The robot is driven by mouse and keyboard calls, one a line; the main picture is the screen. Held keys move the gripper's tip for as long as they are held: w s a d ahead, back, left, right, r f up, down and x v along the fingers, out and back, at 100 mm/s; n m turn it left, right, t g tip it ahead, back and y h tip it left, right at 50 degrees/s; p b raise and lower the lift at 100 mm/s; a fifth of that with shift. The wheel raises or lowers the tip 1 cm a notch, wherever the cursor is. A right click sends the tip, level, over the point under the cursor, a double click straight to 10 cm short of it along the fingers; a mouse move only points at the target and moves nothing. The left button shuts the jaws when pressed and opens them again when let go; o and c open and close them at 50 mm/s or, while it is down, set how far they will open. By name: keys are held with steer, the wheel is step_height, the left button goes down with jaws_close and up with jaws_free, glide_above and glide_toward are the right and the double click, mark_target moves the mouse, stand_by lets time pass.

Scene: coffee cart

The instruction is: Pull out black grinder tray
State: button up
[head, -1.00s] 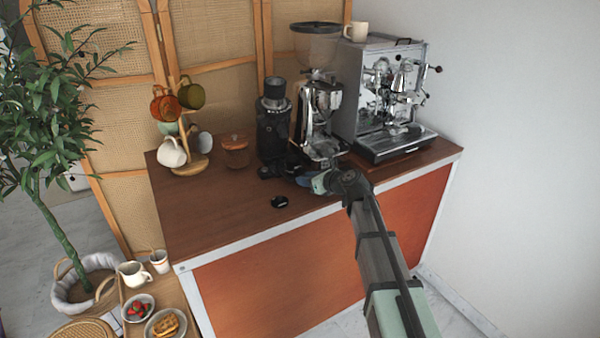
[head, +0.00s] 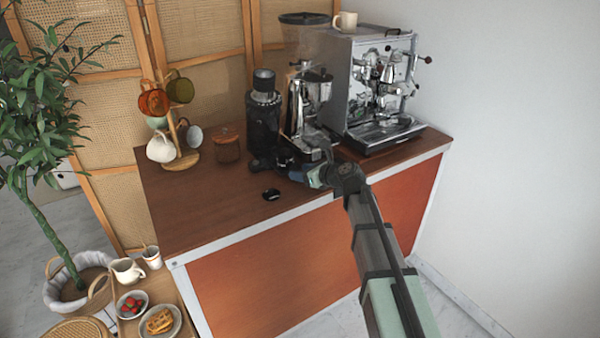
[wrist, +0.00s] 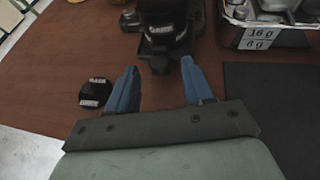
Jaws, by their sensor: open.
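The black grinder (head: 263,115) stands on the wooden counter, left of a chrome grinder (head: 305,100). In the wrist view its dark body with a pale label (wrist: 168,30) is at the top middle. A dark piece low on its front, which looks like the black grinder tray (wrist: 160,63), lies between and just beyond my fingertips. My gripper (wrist: 160,72) is open, its blue fingers either side of that piece; I cannot tell whether they touch it. In the head view my gripper (head: 308,176) is low by the grinders, and my wrist hides part of that area.
A round black item (wrist: 95,92) lies on the counter left of my fingers. A metal tray with a numbered label (wrist: 262,38) is at the right. An espresso machine (head: 375,85) stands right of the grinders, and a mug tree (head: 184,150) and jar (head: 228,148) left.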

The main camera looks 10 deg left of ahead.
steer(key=v, duration=1.2)
steer(key=shift+d, duration=0.15)
steer(key=shift+s+r, duration=0.1)
